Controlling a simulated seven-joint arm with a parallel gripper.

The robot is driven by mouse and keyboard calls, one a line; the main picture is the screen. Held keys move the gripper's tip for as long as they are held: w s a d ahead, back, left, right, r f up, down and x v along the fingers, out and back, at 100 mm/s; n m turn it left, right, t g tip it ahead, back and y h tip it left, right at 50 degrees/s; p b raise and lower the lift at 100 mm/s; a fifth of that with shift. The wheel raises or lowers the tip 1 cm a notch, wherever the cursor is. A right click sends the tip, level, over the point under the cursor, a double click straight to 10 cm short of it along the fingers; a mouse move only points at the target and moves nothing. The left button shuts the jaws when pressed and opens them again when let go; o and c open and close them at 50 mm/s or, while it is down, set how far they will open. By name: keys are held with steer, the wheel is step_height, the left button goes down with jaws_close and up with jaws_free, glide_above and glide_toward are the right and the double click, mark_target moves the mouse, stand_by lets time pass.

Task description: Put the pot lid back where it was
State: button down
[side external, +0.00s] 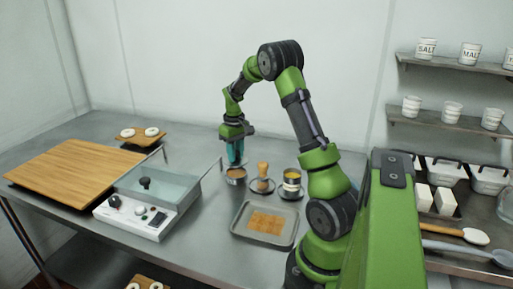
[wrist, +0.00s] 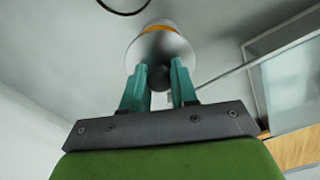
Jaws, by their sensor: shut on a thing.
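The knob belongs to a silver round lid (wrist: 160,48), which sits in line with the pot. An orange band and a pale rounded part show just beyond the lid. I cannot tell whether the lid rests on the pot or hangs slightly above it. In the side view the fingers hide the knob.

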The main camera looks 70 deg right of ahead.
mark_target(236, 163)
steer(key=shift+f, duration=1.85)
steer(key=shift+f, duration=0.15)
steer(key=shift+f, duration=0.25)
steer(key=c, duration=0.9)
jaws_free()
steer(key=shift+r, duration=0.1)
